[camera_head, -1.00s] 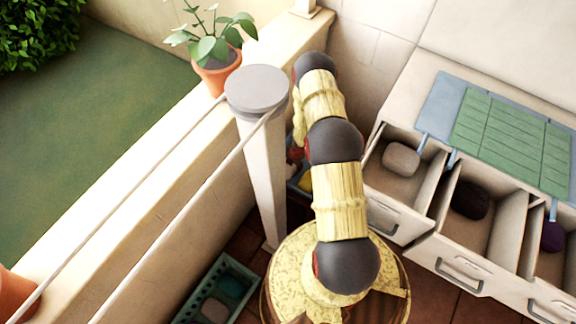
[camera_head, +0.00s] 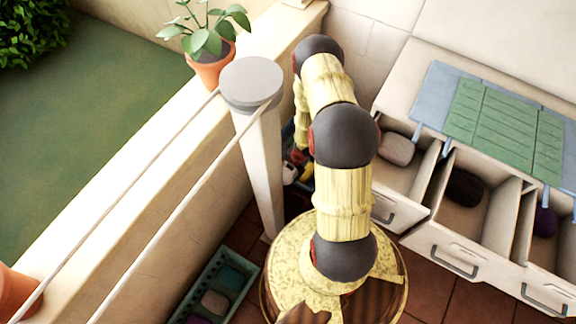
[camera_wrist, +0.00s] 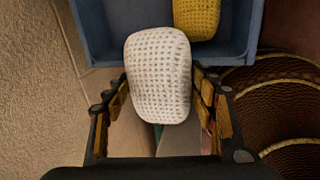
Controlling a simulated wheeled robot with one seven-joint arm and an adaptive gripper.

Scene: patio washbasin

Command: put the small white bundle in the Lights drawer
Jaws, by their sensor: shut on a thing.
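The small white bundle (camera_wrist: 160,75) has a woven, dimpled surface and sits between my gripper's (camera_wrist: 162,88) two fingers in the wrist view. My gripper is shut on it, over the near edge of a blue crate (camera_wrist: 97,35). In the head view a small white patch, probably the bundle (camera_head: 289,172), shows left of my arm; most of my gripper is hidden there. Three drawers stand open at the right: the left one (camera_head: 384,207) holds a beige bundle (camera_head: 396,149), the middle one (camera_head: 455,258) a dark brown one (camera_head: 465,188), the right one (camera_head: 548,299) a purple one (camera_head: 544,222). I cannot read any drawer label.
A yellow bundle (camera_wrist: 197,16) lies in the blue crate. A green crate (camera_head: 246,262) with several bundles is on the floor. A pale post (camera_head: 262,180) stands close left of my arm, beside a low wall with a potted plant (camera_head: 211,66). Green and blue mats cover the counter.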

